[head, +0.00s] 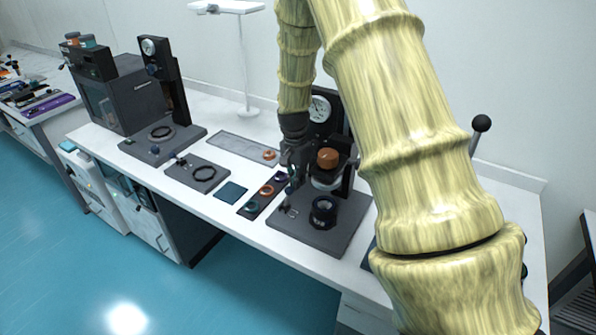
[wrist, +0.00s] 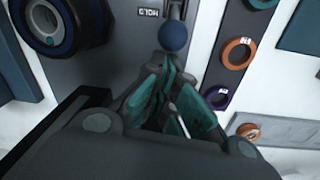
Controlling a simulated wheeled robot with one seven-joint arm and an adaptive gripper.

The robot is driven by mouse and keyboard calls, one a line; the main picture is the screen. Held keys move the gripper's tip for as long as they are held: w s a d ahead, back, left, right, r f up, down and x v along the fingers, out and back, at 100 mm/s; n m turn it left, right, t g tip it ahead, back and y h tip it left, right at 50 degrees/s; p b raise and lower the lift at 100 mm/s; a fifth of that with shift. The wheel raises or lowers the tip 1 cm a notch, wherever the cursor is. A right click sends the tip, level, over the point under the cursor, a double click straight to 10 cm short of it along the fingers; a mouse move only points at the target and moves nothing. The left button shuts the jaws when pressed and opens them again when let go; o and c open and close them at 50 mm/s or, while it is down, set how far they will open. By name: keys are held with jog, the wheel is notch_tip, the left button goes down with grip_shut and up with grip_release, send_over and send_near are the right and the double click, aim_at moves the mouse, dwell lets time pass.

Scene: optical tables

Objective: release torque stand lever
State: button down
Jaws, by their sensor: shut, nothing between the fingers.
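The torque stand (head: 318,232) has a dark base, a dial gauge and an orange-brown cap above a round black socket (head: 323,211). In the wrist view, a dark blue ball knob (wrist: 173,37), apparently the lever's end, sits beside a HOLD label (wrist: 149,13) on the dark base. My gripper (head: 292,170) is over the left side of the stand. In the wrist view its teal-padded fingers (wrist: 173,95) are shut just below the knob in the picture. Contact with the knob cannot be told. A thin pale rod shows among the fingers.
A strip of coloured rings (head: 264,194) lies close left of the stand. Beyond are a teal pad (head: 231,192), a dark fixture (head: 197,173) and another gauge stand (head: 162,140). A black ball handle (head: 481,123) rises behind my arm. The white table front edge is near.

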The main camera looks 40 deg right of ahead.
jog(key=shift+d+f, duration=0.1)
dwell(0.4)
jog(key=shift+s, duration=0.1)
jog(key=shift+a+r+h, duration=0.25)
jog(key=shift+a+h, duration=0.05)
jog(key=shift+a, duration=0.1)
